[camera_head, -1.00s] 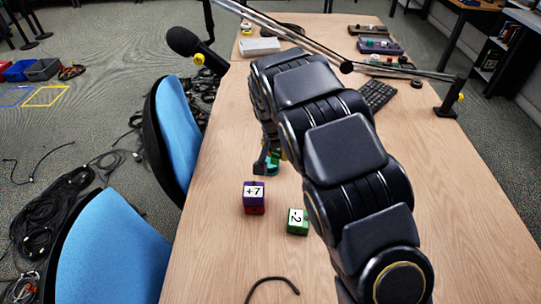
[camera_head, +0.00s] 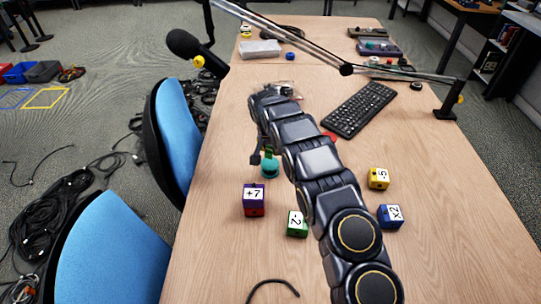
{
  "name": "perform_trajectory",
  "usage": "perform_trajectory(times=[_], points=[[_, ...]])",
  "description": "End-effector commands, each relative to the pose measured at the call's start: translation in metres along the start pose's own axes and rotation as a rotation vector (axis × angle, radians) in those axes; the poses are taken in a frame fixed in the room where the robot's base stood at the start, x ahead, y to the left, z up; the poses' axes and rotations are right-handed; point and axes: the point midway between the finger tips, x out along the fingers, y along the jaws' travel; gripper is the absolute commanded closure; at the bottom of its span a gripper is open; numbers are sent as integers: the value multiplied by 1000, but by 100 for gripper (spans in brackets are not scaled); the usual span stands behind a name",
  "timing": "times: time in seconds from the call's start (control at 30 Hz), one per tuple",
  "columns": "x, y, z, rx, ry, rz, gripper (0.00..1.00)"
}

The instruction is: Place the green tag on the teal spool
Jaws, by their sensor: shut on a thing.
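The teal spool (camera_head: 270,170) stands on the table left of my arm. A small green piece, apparently the green tag (camera_head: 269,154), shows right above the spool; I cannot tell whether it touches it. My gripper (camera_head: 263,157) is at the spool, mostly hidden by my arm, with one dark finger showing to the left of the green piece. It is shut, apparently on the green tag.
A purple cube (camera_head: 254,192) sits on a red one, with a green cube (camera_head: 297,224) to its right. Yellow (camera_head: 378,178) and blue (camera_head: 390,216) cubes and a keyboard (camera_head: 361,108) lie right of my arm. A microphone (camera_head: 193,48) hangs at the upper left.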

Motion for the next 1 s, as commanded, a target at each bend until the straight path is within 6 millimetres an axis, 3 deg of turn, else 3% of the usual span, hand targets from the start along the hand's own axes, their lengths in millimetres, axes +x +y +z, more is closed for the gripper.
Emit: perform_trajectory(times=[0.13, 0.3, 0.7, 0.73, 0.77, 1.0], points=[[7, -3, -3, 2, 3, -3, 95], [34, -1, 7, 1, -2, 2, 95], [38, -2, 8, 1, 0, 0, 95], [38, -2, 8, 2, 0, -1, 68], [38, -2, 8, 2, 1, -1, 55], [38, -2, 8, 1, 1, -1, 54]])
